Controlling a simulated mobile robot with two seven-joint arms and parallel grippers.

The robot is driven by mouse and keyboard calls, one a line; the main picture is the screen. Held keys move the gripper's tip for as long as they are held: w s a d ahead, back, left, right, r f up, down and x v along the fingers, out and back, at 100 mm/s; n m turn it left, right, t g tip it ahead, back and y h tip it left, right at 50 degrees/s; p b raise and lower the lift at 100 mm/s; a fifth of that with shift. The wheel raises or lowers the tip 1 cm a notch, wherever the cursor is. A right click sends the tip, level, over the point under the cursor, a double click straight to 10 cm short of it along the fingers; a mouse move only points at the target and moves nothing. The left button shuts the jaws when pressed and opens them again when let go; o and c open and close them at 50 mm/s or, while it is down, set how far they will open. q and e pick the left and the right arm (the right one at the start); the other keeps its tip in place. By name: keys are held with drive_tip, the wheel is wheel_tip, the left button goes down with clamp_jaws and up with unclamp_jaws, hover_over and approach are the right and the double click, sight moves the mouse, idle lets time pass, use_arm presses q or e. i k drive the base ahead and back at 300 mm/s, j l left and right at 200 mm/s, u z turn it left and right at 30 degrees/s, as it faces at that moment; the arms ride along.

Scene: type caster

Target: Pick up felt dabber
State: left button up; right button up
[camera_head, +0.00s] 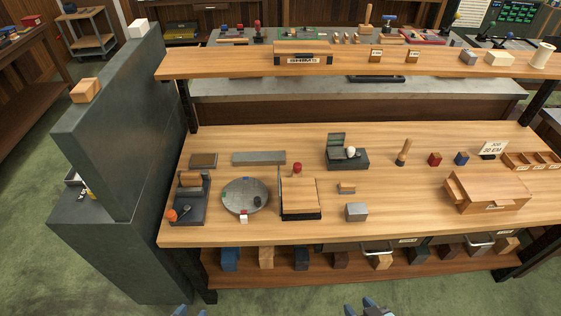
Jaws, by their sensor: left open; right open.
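A small upright wooden-handled tool (404,150) stands at the back of the bench, right of the middle. It looks most like the felt dabber, but its lower end is too small to tell for sure. A red-knobbed piece (297,168) stands further left, behind a wooden block. My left gripper (187,311) shows only at the bottom edge, in front of the bench and far from the tool. My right gripper (370,308) is also at the bottom edge, nearer but well short of it. Both are open and hold nothing visible.
A raised shelf (230,63) runs behind; a dark panel (120,130) stands left.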

sight(345, 187)
drive_tip(key=l+u, duration=0.2)
drive_tip(key=u, duration=0.7)
drive_tip(key=l+u, duration=0.4)
drive_tip(key=k+l+u, duration=0.2)
drive_tip(key=l+u, duration=0.2)
drive_tip(key=l, duration=0.2)
drive_tip(key=k+l+u, duration=0.1)
drive_tip(key=l, duration=0.25)
drive_tip(key=k+l+u, duration=0.1)
drive_tip(key=l, duration=0.25)
drive_tip(key=k+l, duration=0.25)
drive_tip(key=l+u, duration=0.05)
drive_tip(key=l, duration=0.05)
